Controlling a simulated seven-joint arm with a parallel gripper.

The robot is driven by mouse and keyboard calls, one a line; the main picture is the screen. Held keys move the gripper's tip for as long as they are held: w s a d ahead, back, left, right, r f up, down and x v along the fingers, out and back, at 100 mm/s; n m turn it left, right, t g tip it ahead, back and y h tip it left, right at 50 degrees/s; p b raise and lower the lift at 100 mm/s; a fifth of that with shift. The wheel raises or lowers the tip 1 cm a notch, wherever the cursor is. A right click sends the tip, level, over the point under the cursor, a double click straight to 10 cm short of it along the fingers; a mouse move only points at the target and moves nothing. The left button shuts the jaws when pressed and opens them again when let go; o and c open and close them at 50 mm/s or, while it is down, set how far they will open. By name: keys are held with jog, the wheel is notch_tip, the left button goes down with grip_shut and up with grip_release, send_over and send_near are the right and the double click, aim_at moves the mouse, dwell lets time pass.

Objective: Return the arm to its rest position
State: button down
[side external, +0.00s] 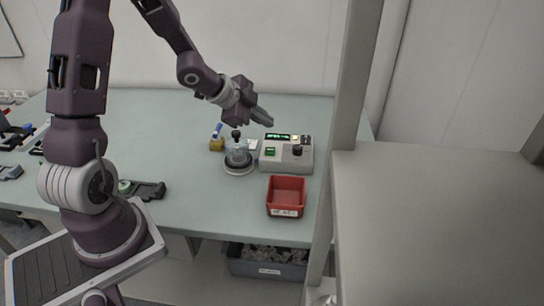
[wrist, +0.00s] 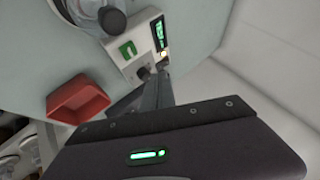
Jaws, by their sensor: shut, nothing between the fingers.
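My gripper (side external: 266,118) is shut and empty. In the side external view it hangs in the air above the back of the table, over the grey control box (side external: 287,157) with a green display and a dark knob. In the wrist view the shut fingers (wrist: 150,98) lie across the picture near the control box (wrist: 142,52). My arm reaches from the left, bent downward at the wrist. A clear jar-like fixture with a dark knob on top (side external: 238,156) stands on a round base left of the control box.
A red bin (side external: 286,195) sits at the table's front edge, also in the wrist view (wrist: 77,99). A yellow and blue item (side external: 217,138) stands beside the fixture. A dark holder with a green-topped part (side external: 142,188) lies front left. A grey post (side external: 352,110) rises at right. The table's back left is clear.

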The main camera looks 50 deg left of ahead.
jog(key=s+d+r+n+y, duration=0.1)
jog(key=s+r+n+y, duration=0.3)
jog(key=r, duration=0.5)
jog(key=s+d+r+n+g+h, duration=0.1)
jog(key=s+d+n, duration=0.1)
jog(key=s+d, duration=0.2)
jog(key=s+d+r+n+g+h, duration=0.1)
jog(key=s+d, duration=0.3)
jog(key=s, duration=0.7)
jog(key=s+d+r+n+g+h, duration=0.1)
jog(key=s+d+r+n, duration=0.2)
jog(key=s+d, duration=0.2)
jog(key=s, duration=0.3)
jog(key=shift+a, duration=0.1)
